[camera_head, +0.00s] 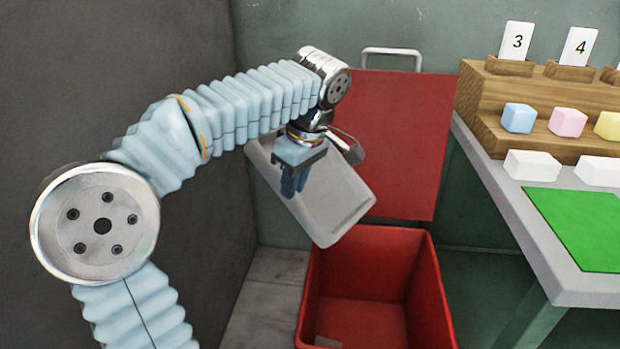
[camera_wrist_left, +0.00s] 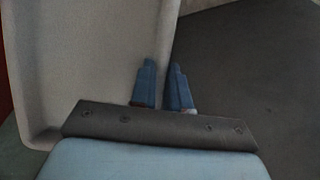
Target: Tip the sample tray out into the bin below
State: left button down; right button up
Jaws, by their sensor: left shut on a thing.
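The sample tray (camera_head: 337,203) is pale grey and shallow with a raised rim. It is held tilted in the air, its lower right corner above the back left of the bin. My left gripper (camera_head: 292,186) is shut on the tray's rim. In the left wrist view the fingers (camera_wrist_left: 165,88) close on either side of the tray wall, and the tray (camera_wrist_left: 75,70) fills the left side. The visible part of the tray's inside is bare. The red bin (camera_head: 428,290) stands open below, with its red lid raised behind. A small pale patch (camera_head: 327,341) shows at the bin's bottom front.
A grey table (camera_head: 545,255) at right carries a green mat (camera_head: 580,228), white blocks (camera_head: 531,165) and a wooden stepped rack (camera_head: 490,95) with coloured blocks and number cards. The raised red lid (camera_head: 405,140) leans at the back wall. A dark wall is at left.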

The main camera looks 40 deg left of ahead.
aim_at(281, 196)
pick_arm(q)
jog(key=a+f+h, duration=0.1)
jog(key=f+h, duration=0.1)
jog(key=a+f+h+p, duration=0.1)
jog(key=h, duration=0.1)
jog(key=a+f+h, duration=0.1)
jog(key=f+h, duration=0.1)
jog(key=shift+a+f, duration=0.25)
jog(key=shift+f, duration=0.1)
jog(key=shift+a+f+h+p, duration=0.1)
jog(key=shift+f+h+p, duration=0.25)
jog(key=shift+f+h, duration=0.45)
